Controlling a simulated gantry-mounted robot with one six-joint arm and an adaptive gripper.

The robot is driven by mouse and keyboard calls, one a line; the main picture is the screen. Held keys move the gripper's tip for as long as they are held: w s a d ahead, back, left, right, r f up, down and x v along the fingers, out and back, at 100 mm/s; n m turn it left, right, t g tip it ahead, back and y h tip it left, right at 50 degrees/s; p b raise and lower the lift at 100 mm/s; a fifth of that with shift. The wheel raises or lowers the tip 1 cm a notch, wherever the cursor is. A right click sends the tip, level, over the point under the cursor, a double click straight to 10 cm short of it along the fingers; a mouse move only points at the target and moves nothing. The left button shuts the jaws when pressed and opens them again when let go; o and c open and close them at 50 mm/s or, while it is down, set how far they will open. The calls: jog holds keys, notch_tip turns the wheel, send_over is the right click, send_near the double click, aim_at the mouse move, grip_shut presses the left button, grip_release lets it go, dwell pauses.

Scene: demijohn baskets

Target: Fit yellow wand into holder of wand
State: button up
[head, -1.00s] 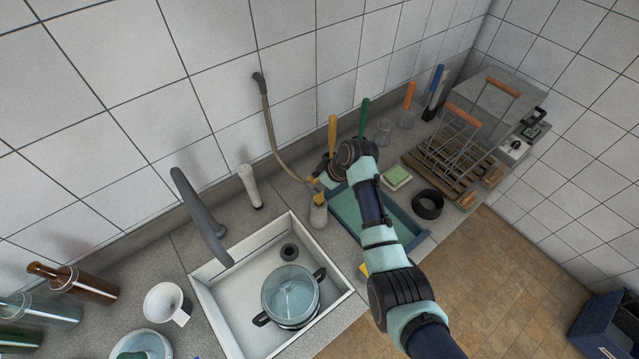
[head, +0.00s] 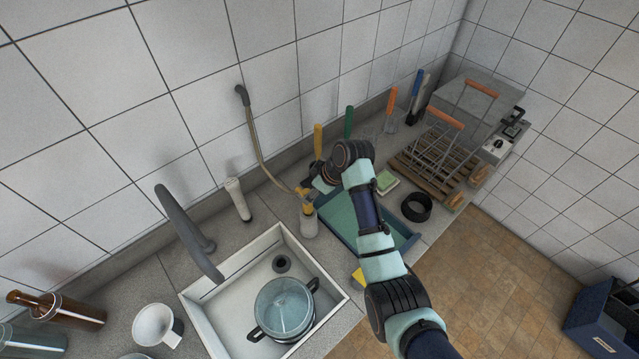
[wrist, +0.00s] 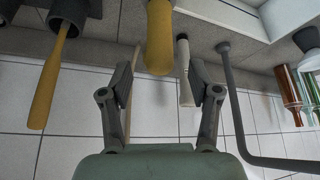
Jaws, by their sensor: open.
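A thin curved grey-brown wand (head: 258,140) leans on the tiled wall, its dark tip up. Yellow parts (head: 305,194) show at its lower end, just above a pale grey bottle-like stand (head: 309,222). I cannot tell whether this stand is the holder or whether the wand sits in it. My gripper (head: 312,178) is beside these yellow parts, partly hidden by my wrist. In the wrist view my gripper (wrist: 161,88) is open and empty. A rounded yellow piece (wrist: 158,38) shows at the upper middle, in line with the gap between the fingers; contact is not visible.
A yellow handle (head: 318,140) stands close by; it also shows in a dark cup (wrist: 44,95). A green handle (head: 348,122), teal tray (head: 405,240), faucet (head: 190,235) and white sink (head: 200,305) with a pot (head: 284,308) are around. The wall is close behind.

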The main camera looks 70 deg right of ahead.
jog(key=v, duration=0.7)
jog(key=shift+s+r, duration=0.15)
jog(key=shift+r, duration=0.2)
